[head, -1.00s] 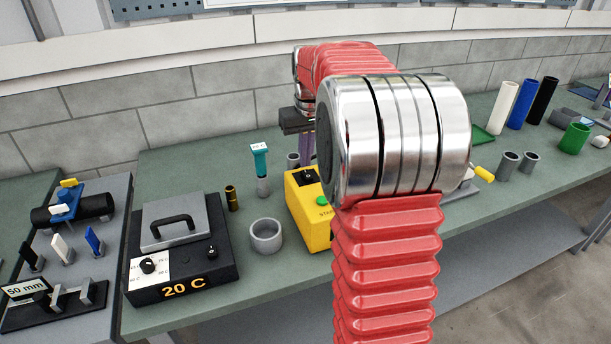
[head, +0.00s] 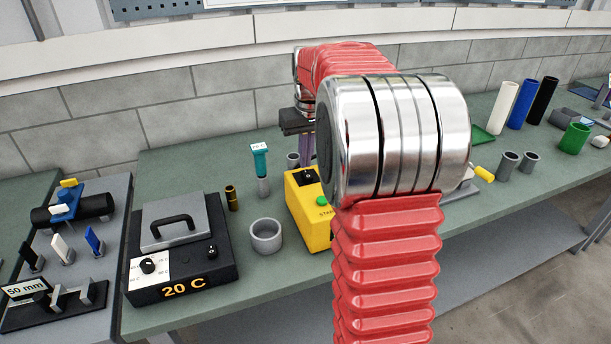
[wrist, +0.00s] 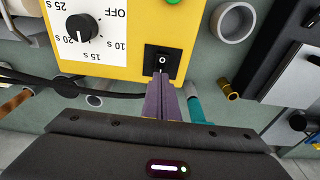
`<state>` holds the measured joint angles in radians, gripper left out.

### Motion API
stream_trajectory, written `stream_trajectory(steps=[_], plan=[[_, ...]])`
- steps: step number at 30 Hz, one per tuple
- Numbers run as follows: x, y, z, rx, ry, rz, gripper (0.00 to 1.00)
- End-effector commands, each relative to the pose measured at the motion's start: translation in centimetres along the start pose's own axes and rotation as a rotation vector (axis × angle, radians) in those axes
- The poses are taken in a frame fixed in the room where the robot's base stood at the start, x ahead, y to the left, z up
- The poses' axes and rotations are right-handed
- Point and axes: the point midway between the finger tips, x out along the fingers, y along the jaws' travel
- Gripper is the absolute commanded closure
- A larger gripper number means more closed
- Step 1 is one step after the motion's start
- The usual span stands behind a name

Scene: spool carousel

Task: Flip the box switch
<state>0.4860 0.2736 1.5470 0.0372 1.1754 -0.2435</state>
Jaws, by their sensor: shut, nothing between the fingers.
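The yellow box (head: 309,222) stands on the bench, partly hidden behind my arm in the head view. The box also carries a black dial (wrist: 82,27) on a white scale and a green button (head: 322,201). My gripper (wrist: 161,80) is shut and empty, its purple fingers side by side. In the wrist view the fingertips are at the lower edge of the switch; I cannot tell whether they touch it.
A grey ring (head: 266,237) and a black unit marked 20 C (head: 183,292) stand left of the box. A teal-handled tool (head: 260,160) stands behind. Several coloured tubes (head: 520,104) stand at the right. A dark cable (wrist: 90,90) runs beside the box.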

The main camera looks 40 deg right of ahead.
Motion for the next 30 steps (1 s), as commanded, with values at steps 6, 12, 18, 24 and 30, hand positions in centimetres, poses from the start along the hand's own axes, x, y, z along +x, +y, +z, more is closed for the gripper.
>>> stream_trajectory(steps=[6,12,18,24,30], plan=[[0.3,0.0,0.0,0.000,0.000,0.000,1.00],[0.5,0.0,0.1,0.000,0.000,0.000,1.00],[0.7,0.0,0.1,0.000,0.000,0.000,1.00],[0.9,0.0,0.1,-0.001,0.000,0.000,1.00],[1.1,0.0,0.1,-0.001,0.000,0.000,1.00]])
